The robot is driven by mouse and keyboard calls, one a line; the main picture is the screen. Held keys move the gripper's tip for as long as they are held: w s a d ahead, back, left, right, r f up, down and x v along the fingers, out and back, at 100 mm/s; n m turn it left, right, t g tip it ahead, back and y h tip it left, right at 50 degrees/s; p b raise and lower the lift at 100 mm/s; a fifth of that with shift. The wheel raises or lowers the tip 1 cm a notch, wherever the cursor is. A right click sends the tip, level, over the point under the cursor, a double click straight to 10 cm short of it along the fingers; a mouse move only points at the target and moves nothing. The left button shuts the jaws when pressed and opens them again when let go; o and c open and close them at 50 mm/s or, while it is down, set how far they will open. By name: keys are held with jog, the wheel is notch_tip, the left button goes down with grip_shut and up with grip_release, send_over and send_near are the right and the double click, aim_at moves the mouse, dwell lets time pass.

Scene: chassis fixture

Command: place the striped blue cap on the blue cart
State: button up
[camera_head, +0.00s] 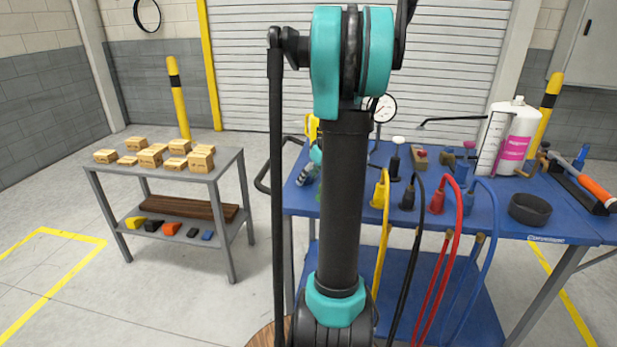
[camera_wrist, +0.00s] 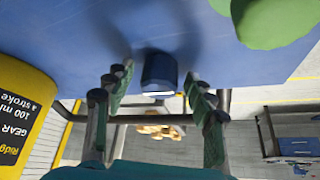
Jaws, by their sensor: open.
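A dark blue cap (camera_wrist: 160,70) with a pale band at its lower end shows in the wrist view, against the blue cart top (camera_wrist: 215,55). My gripper (camera_wrist: 157,78) is open, with one finger on each side of the cap; a gap shows on both sides. I cannot tell how far the cap is beyond the fingertips. In the head view the blue cart (camera_head: 470,222) stands at the right. My arm covers part of its left side, and I cannot make out the cap there.
A yellow container (camera_wrist: 22,115) and a green object (camera_wrist: 265,22) are near my gripper. Hoses, a white bottle (camera_head: 518,140) and a black ring (camera_head: 530,209) crowd the cart's right side. A grey table (camera_head: 212,176) with several small boxes stands at the left.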

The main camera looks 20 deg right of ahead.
jog(key=v, duration=1.2)
jog(key=shift+m+g, duration=0.3)
jog(key=shift+m, duration=0.2)
jog(key=s+a+f, duration=0.1)
jog(key=a, duration=0.1)
jog(key=s+a+f, duration=0.1)
jog(key=a, duration=0.2)
jog(key=s+a+f, duration=0.1)
jog(key=a+f, duration=0.1)
jog(key=shift+a+f, duration=0.1)
jog(key=shift+a, duration=0.2)
jog(key=s+a+f+m+h, duration=0.1)
jog(key=s+a+f+m, duration=0.1)
jog(key=s+a+f, duration=0.5)
jog(key=s+a+f+m+h, duration=0.1)
jog(key=s+a+f+m, duration=0.1)
jog(key=s+a+f, duration=0.5)
jog(key=s, duration=0.4)
jog(key=shift+s+f+h, duration=0.2)
jog(key=shift+f+h, duration=0.15)
jog(key=shift+h, duration=0.05)
